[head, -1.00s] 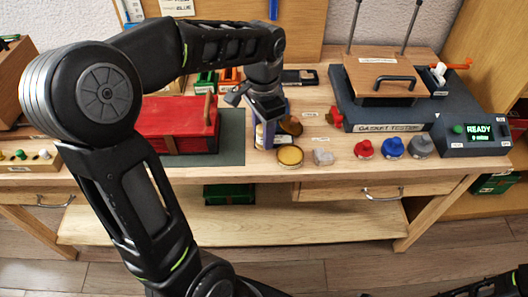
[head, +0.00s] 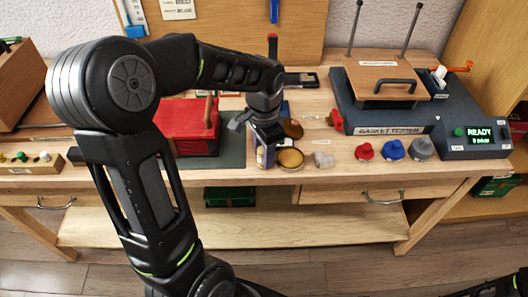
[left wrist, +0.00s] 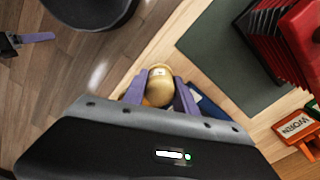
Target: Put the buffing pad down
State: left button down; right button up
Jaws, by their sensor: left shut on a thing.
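My left gripper (head: 264,147) is low over the front part of the bench, just left of a round tin with yellow contents (head: 290,158). In the left wrist view its purple fingers (left wrist: 160,92) are shut on a rounded tan-gold thing (left wrist: 160,73), which I take to be the buffing pad. Its lower part is hidden, and I cannot tell whether it touches the bench. My right gripper (left wrist: 36,38) seems to show at the left of the left wrist view as a purple finger, far from the bench edge; whether it is open is unclear.
A red box (head: 190,125) stands on a dark green mat (head: 232,153) to the left. A brown rounded thing (head: 293,128) is close behind the tin.

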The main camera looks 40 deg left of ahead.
pick_arm(q)
jog(key=shift+f, duration=0.15)
jog(key=c, duration=1)
grip_release()
jog(key=shift+o, duration=0.2)
notch_tip(320, 180, up, 12)
jog(key=shift+r, duration=0.2)
